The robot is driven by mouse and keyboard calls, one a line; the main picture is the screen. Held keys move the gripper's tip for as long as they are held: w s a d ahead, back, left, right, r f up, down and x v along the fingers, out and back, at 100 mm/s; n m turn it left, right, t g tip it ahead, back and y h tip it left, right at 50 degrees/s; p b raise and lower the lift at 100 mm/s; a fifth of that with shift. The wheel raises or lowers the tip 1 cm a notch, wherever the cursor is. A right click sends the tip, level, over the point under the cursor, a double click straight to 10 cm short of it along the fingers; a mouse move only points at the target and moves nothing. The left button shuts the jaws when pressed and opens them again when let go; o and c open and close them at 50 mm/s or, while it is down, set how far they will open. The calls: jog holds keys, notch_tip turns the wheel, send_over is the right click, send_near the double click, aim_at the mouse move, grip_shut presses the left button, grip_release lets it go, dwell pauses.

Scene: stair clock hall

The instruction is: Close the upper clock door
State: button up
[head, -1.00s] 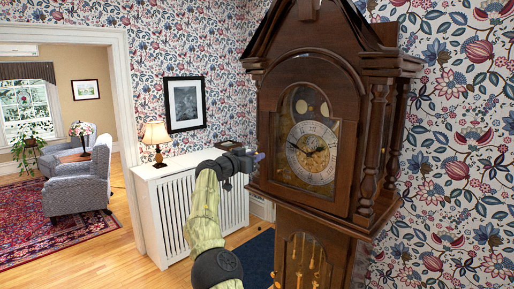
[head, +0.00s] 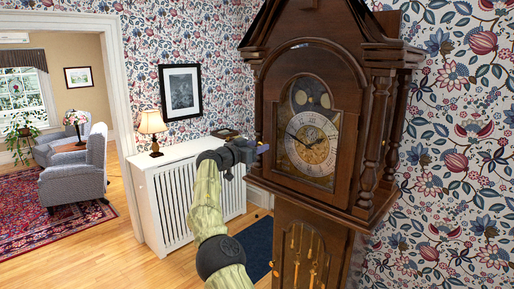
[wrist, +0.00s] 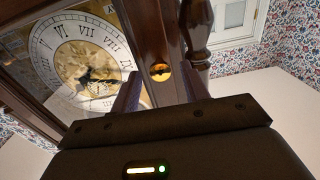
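The tall wooden clock (head: 385,50) stands on the right in the head view. Its upper clock door (head: 348,130) is an arched wooden frame with glass over the round dial (head: 310,145). The door looks nearly or fully flush with the case; I cannot tell whether a gap remains. My gripper (head: 262,148) is at the door's left edge. In the wrist view the dial (wrist: 85,68) shows upside down. A round brass fitting (wrist: 161,72) on dark wood shows between my gripper's separated fingers (wrist: 160,85); contact cannot be made out.
A turned wooden column (wrist: 197,35) stands close beside my fingers in the wrist view. A white radiator cover (head: 195,185) with a lamp (head: 152,125) stands left of the clock. A dark blue mat (head: 258,250) lies on the wood floor, near the lower clock door (head: 300,255).

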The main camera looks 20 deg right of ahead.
jog(key=shift+s+a, duration=0.15)
jog(key=b+v, duration=1)
jog(key=v, duration=0.7)
jog(key=s+d+f+n+g+y, duration=0.1)
jog(key=s+d+f+g+y, duration=0.15)
jog(key=d+f, duration=0.6)
jog(key=s+d+f+n+g+y, duration=0.15)
jog(key=s+d+f+y, duration=0.25)
jog(key=d+f, duration=0.45)
jog(key=s+a+f+n+g+y, duration=0.15)
jog(key=s+f+y, duration=0.25)
jog(key=s+f, duration=0.5)
jog(key=s+a+f+n+y, duration=0.2)
jog(key=s+a+f+n, duration=0.2)
jog(key=s+a, duration=0.4)
jog(key=s+a+f+n+y, duration=0.3)
jog(key=s+a+f, duration=0.4)
jog(key=s, duration=0.8)
jog(key=shift+a+n+g+p, duration=0.3)
jog(key=shift+a+n+g, duration=0.1)
jog(key=shift+n, duration=0.2)
jog(key=shift+f, duration=0.1)
